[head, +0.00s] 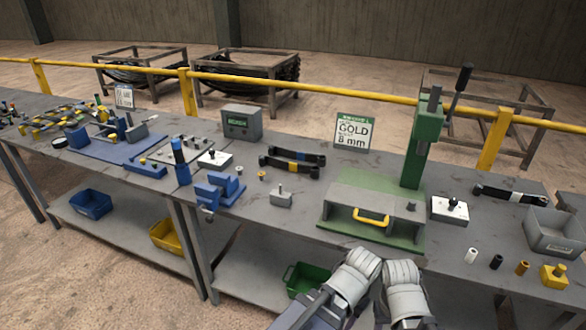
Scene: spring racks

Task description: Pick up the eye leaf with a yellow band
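The eye leaf with a yellow band (284,168) is a dark flat bar with rounded ends, lying on the grey workbench. A similar leaf with a blue band (297,155) lies just behind it, close alongside. A third dark leaf with a white band (511,195) lies at the right of the bench. My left gripper (360,272) and my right gripper (402,276) are side by side at the bottom centre, in front of the bench edge and well apart from the leaves. Their fingers cannot be made out clearly.
A green press (375,205) with a yellow handle stands right of the leaves. A small grey block (281,198) and a blue vise (218,190) stand nearer the front edge. A GOLD 8 mm sign (352,132) stands behind. A yellow rail (290,84) runs beyond the bench.

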